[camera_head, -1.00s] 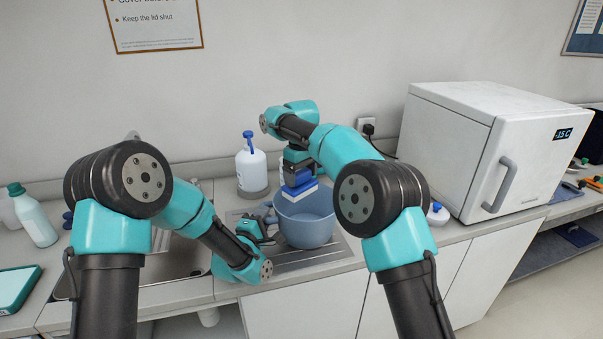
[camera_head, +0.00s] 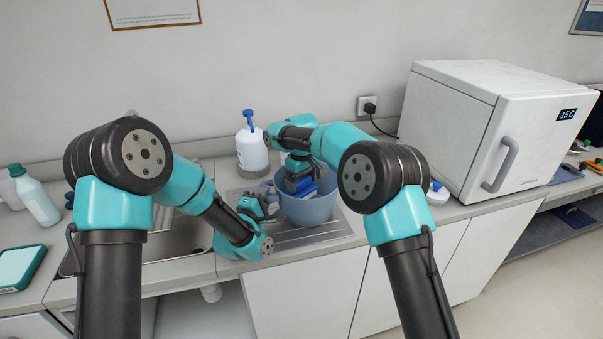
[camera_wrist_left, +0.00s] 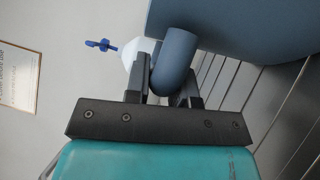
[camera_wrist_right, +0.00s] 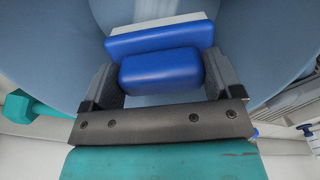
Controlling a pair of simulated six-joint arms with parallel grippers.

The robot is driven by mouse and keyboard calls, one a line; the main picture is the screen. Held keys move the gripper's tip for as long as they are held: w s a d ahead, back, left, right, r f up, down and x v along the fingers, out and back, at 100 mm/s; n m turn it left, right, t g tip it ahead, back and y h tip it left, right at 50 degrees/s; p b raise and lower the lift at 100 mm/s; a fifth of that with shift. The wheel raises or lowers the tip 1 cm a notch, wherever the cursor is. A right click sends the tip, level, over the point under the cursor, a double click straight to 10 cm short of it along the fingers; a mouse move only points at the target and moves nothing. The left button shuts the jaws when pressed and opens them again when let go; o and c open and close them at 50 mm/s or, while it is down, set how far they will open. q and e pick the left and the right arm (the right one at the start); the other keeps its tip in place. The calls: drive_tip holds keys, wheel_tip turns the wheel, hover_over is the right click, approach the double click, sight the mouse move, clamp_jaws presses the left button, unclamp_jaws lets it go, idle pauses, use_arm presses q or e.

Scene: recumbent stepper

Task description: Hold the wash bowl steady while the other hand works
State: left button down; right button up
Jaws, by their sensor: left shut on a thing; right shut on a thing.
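The blue-grey wash bowl (camera_head: 308,210) stands on the ribbed metal drainer beside the sink. My left gripper (camera_head: 264,200) is shut on the bowl's handle at its left side; in the left wrist view the rounded handle (camera_wrist_left: 173,62) sits between the fingers. My right gripper (camera_head: 297,178) is shut on a blue-handled brush (camera_head: 306,189), which is inside the bowl. In the right wrist view the brush's blue grip (camera_wrist_right: 160,70) is between the fingers, with a blue block and a pale strip beyond it. The bowl's bottom is mostly hidden.
A white pump bottle (camera_head: 251,150) stands behind the bowl. The sink (camera_head: 178,244) is to the left, with a teal-capped bottle (camera_head: 36,196) further left. A white freezer box (camera_head: 465,130) stands at the right. A small white blue-topped container (camera_head: 438,193) sits near the right arm.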

sight(310, 189)
drive_tip(key=shift+f, duration=0.55)
drive_tip(key=shift+s+d+f, duration=0.1)
drive_tip(key=shift+d+f, duration=0.1)
drive_tip(key=shift+f, duration=0.05)
drive_tip(key=shift+s+d+f, duration=0.1)
drive_tip(key=shift+s+d, duration=0.55)
drive_tip(key=shift+d, duration=0.2)
drive_tip(key=shift+s+d+f, duration=0.1)
drive_tip(key=shift+s+d, duration=0.55)
drive_tip(key=shift+d, duration=0.2)
drive_tip(key=shift+f, duration=1)
drive_tip(key=shift+w+a, duration=0.2)
drive_tip(key=shift+w, duration=0.45)
drive_tip(key=shift+w+a, duration=0.2)
drive_tip(key=shift+w, duration=0.45)
drive_tip(key=shift+w+r, duration=0.1)
